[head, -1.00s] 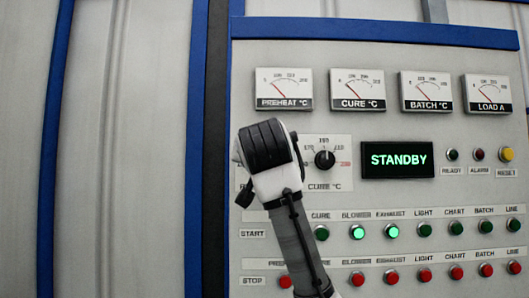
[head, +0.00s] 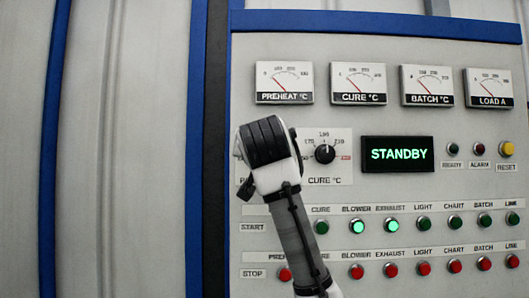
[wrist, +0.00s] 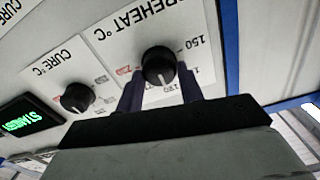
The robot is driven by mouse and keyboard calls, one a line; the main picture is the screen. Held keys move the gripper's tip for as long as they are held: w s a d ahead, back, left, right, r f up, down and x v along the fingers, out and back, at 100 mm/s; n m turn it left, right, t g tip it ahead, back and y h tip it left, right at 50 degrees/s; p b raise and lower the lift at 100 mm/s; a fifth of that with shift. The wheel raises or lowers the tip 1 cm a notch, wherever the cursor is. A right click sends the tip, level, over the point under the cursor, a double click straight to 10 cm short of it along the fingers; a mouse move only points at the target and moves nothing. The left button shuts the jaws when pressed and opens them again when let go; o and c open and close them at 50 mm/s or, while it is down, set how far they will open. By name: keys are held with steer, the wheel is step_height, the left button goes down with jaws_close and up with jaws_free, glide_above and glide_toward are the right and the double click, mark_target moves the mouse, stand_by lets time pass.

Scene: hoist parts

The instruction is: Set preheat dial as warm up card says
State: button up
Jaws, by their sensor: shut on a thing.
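The preheat dial (wrist: 158,65) is a round black knob with a white pointer mark on a white plate lettered PREHEAT °C, in the wrist view. Its scale figures, such as 150, show beside it, and the view is turned nearly upside down. My gripper (wrist: 160,85) is shut on this dial, one dark finger on each side. In the head view my arm hides the dial and the fingers. The PREHEAT meter (head: 284,83) is above my wrist, its red needle toward the low side. No warm up card is in view.
The CURE dial (head: 324,153) is close to the right of my wrist and also shows in the wrist view (wrist: 77,97). A STANDBY display (head: 398,154), several meters and rows of green and red buttons fill the panel. The BLOWER and EXHAUST start buttons are lit.

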steer(key=shift+n, duration=0.3)
steer(key=n+p, duration=0.4)
steer(key=n, duration=0.5)
steer(key=shift+a, duration=0.15)
stand_by(0.3)
steer(key=o, duration=1)
steer(key=s+b, duration=0.3)
steer(key=s, duration=1)
steer(key=shift+s+b, duration=0.4)
